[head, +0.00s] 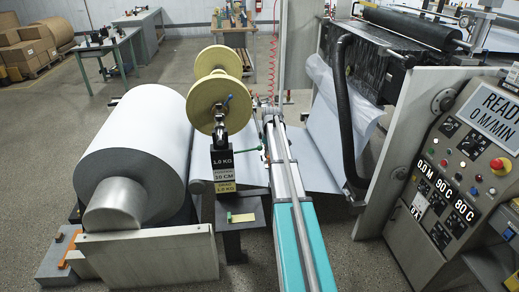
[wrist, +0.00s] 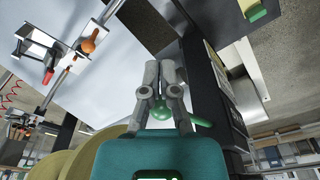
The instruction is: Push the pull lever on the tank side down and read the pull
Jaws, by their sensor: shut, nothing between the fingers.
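The pull lever is a green bar (wrist: 203,123) with a round green knob (wrist: 162,115) in the wrist view. It stands beside the dark labelled post (wrist: 240,120). My gripper (wrist: 160,82) has its grey fingers together and empty. The knob shows in the gap between the finger linkages and is partly hidden by them; I cannot tell whether they touch. In the head view the black post (head: 221,160) carries a "1.0 KG" plate and a "10 CM" label. A thin green piece (head: 247,149) extends to its right. The gripper is not clearly seen there.
A large paper roll (head: 135,140) lies left of the post. A control panel (head: 440,180) reading "READY 0 M/MIN" stands at the right. A small stand (head: 235,240) is below the post. Open floor (head: 170,75) lies behind the roll.

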